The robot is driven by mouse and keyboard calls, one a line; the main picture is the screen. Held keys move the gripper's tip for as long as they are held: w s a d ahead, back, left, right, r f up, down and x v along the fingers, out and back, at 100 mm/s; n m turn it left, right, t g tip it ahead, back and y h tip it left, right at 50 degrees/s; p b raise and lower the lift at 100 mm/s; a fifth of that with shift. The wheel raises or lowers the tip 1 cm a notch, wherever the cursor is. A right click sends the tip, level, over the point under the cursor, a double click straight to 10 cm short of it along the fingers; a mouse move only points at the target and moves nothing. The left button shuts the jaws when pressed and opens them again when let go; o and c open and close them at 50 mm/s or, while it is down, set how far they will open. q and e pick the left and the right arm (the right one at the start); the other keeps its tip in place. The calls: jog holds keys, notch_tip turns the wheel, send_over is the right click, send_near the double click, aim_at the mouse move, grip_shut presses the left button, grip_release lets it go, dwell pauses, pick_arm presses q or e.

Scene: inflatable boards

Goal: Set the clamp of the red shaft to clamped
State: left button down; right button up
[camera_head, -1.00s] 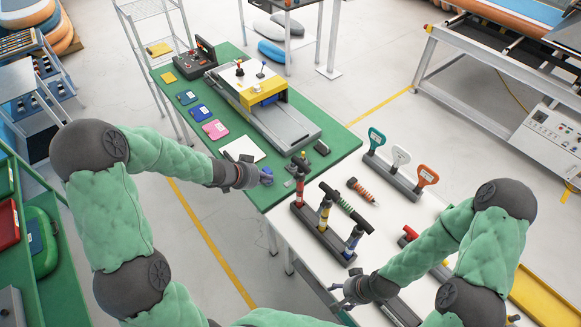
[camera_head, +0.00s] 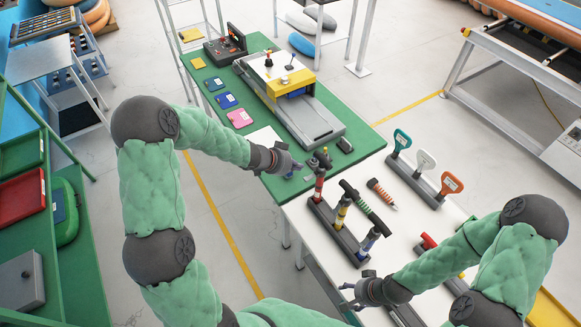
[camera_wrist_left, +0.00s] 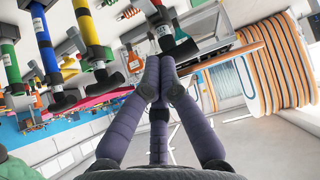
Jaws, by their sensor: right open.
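The red shaft (camera_head: 319,186) stands upright at the far end of a dark rack (camera_head: 333,232) on the white table, with a black clamp part (camera_head: 322,160) at its top. In the left wrist view the red shaft (camera_wrist_left: 165,16) and its black end (camera_wrist_left: 176,48) appear just behind my fingertips. My left gripper (camera_head: 298,168) is just left of the shaft's top, fingers together (camera_wrist_left: 158,62). I cannot tell whether it touches the black part, and the clamp's setting is too small to read. My right gripper (camera_head: 350,296) is open and empty, near the front of the table.
A yellow shaft (camera_head: 342,213) and a blue shaft (camera_head: 369,240) stand in the same rack. A green-coiled tool (camera_head: 368,210) and an orange-coiled part (camera_head: 380,192) lie close by. A rack of coloured handles (camera_head: 424,160) is to the right. The green table (camera_head: 362,139) adjoins behind.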

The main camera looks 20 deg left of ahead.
aim_at(311, 175)
pick_arm(q)
jog(key=shift+w+d+f+b, duration=0.3)
jog(key=shift+w+f+b, duration=0.1)
jog(key=shift+f, duration=0.8)
jog(key=shift+w+d+f+b, duration=0.35)
jog(key=shift+w+f, duration=0.1)
jog(key=shift+f, duration=0.7)
jog(key=shift+w+d+f+b, duration=0.3)
jog(key=shift+w+f, duration=0.1)
jog(key=shift+f, duration=0.8)
